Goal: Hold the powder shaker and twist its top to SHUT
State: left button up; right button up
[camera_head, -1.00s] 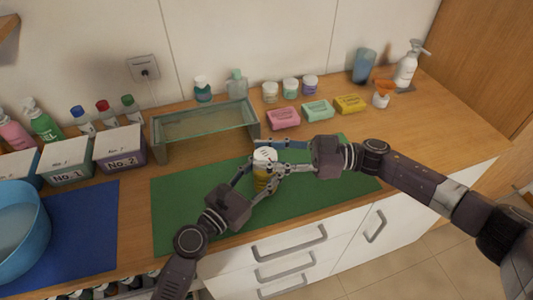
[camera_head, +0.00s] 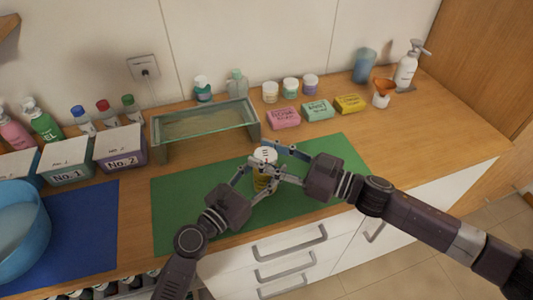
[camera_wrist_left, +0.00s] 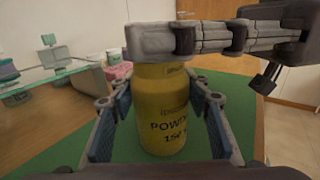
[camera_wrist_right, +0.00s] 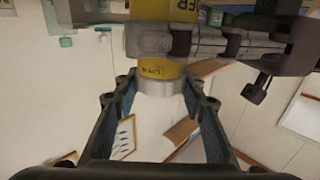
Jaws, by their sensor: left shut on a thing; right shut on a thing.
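The powder shaker (camera_head: 264,184) is a yellow bottle with a pale top (camera_head: 265,154), upright over the green mat. Its yellow body with dark lettering fills the middle of the left wrist view (camera_wrist_left: 163,115). My left gripper (camera_head: 261,176) is shut on the body from the front left. My right gripper (camera_head: 266,160) is shut at the top from the right. In the left wrist view its fingers cross over the upper end and hide the top. The right wrist view shows the silver-grey cap (camera_wrist_right: 160,87) between the right fingers. The SHUT marking is not readable.
The green mat (camera_head: 185,215) lies under both grippers. A glass shelf (camera_head: 205,122) stands behind left. Pink (camera_head: 283,118), mint (camera_head: 317,110) and yellow (camera_head: 351,104) soap boxes stand behind right. A blue basin (camera_head: 22,232) is far left. The mat's right part is clear.

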pick_arm(q)
jog(key=shift+d, duration=0.1)
pick_arm(e)
jog(key=shift+m+t+h, duration=0.4)
jog(key=shift+m+t, duration=0.1)
jog(key=shift+t, duration=0.2)
jog(key=o, duration=1.2)
jog(key=shift+s+d+f, duration=0.1)
jog(key=shift+s+d, duration=0.15)
jog(key=shift+d, duration=0.2)
jog(key=v, duration=1.1)
jog(key=shift+s, duration=0.15)
jog(key=shift+a, duration=0.1)
